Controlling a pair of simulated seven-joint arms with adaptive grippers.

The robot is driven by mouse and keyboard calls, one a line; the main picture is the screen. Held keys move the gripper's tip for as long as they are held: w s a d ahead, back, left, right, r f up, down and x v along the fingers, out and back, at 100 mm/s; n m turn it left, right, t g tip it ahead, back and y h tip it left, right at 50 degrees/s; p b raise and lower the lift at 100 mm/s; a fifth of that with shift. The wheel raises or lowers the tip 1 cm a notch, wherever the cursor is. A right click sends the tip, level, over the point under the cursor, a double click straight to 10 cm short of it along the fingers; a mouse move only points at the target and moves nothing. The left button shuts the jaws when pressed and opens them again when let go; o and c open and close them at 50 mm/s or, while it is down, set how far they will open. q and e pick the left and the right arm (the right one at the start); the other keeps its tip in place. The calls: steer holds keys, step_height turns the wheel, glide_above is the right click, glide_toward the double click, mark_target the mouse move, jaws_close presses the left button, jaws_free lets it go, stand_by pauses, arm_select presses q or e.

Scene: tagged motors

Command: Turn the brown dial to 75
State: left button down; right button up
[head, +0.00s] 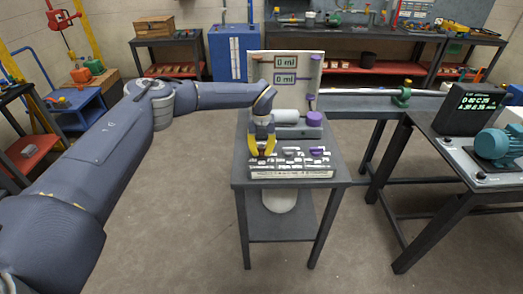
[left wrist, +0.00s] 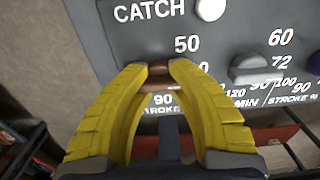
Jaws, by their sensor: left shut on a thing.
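The brown dial (left wrist: 158,78) is on a dark grey control panel (left wrist: 130,45) in the left wrist view. My left gripper (left wrist: 159,68), with yellow fingers, has its fingertips on either side of the dial and is shut on it. Printed numbers 50 and 90 show around the dial; the 75 mark and the dial's pointer cannot be made out. My right gripper is not in view.
Beside the brown dial are a grey dial (left wrist: 252,70), a white round knob (left wrist: 210,9) and a purple dial (left wrist: 315,64). Behind the panel stands a board with two "0 ml" displays (head: 285,61). A bench with a teal motor (head: 497,146) is at right.

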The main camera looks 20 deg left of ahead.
arm_select(q)
steer(key=shift+m, duration=0.4)
steer(key=m, duration=0.3)
steer(key=shift+m, duration=2.4)
steer(key=c, duration=0.6)
jaws_free()
steer(key=shift+c, duration=0.2)
step_height(320, 180, up, 12)
